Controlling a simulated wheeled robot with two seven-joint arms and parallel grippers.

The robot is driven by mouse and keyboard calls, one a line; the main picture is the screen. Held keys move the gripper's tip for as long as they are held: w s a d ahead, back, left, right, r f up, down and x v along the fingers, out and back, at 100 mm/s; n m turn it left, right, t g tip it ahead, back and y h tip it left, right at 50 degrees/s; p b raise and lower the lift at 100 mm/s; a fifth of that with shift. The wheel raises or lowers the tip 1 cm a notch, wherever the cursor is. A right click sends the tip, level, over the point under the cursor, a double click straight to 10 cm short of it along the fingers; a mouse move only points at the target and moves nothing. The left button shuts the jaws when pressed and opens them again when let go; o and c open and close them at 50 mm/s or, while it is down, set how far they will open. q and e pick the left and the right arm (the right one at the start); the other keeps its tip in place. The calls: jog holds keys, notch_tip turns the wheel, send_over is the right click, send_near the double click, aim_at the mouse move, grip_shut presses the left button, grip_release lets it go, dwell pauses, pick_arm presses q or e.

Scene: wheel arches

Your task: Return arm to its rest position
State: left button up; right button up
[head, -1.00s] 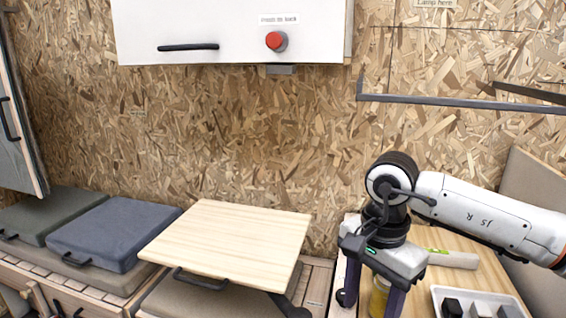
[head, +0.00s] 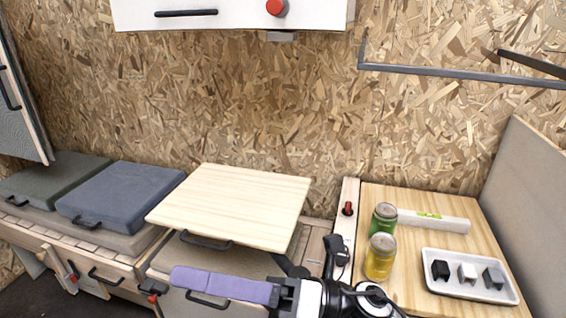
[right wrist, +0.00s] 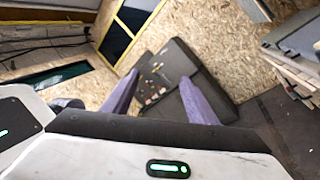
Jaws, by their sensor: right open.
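My right gripper (head: 180,278) is low in the head view, below and in front of the pale wooden tabletop (head: 235,200). Its purple fingers point to the left, and nothing shows held. My right wrist (head: 310,298) and part of the arm run along the bottom edge. In the right wrist view the gripper (right wrist: 162,82) is open, with its two purple fingers apart and an empty gap between them. A dark panel with small items (right wrist: 165,75) lies beyond the fingertips. My left gripper is not in view.
A wooden counter (head: 410,285) at right holds a green can (head: 384,219), a yellow can (head: 380,257), a level (head: 435,221) and a white tray (head: 470,292) with three small blocks. Cushions (head: 120,200) lie at left. A white cabinet (head: 235,12) hangs above.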

jog(key=w+d+f+m+t+h+p, duration=0.1)
jog(key=w+d+f+m+t+h, duration=0.45)
jog(key=m, duration=0.85)
jog(key=w+d+f+m+t+h+p, duration=0.1)
jog(key=w+d+f+m+t+h, duration=0.2)
jog(key=d+f+m+t+h, duration=0.7)
jog(key=s+d+f+m+g+h, duration=0.1)
jog(key=s+d+f+m+g, duration=0.2)
jog(key=s+d+f+m, duration=0.2)
jog(key=s+d+f+m+g+h+p, duration=0.1)
jog(key=s+d+f+m+g, duration=0.3)
jog(key=s+f+m, duration=0.8)
notch_tip(320, 180, down, 2)
jog(key=shift+s+d+f+h+p, duration=0.25)
jog(key=shift+s+d+h, duration=0.25)
jog(key=shift+d, duration=0.5)
jog(key=shift+w, duration=0.1)
jog(key=shift+r, duration=0.1)
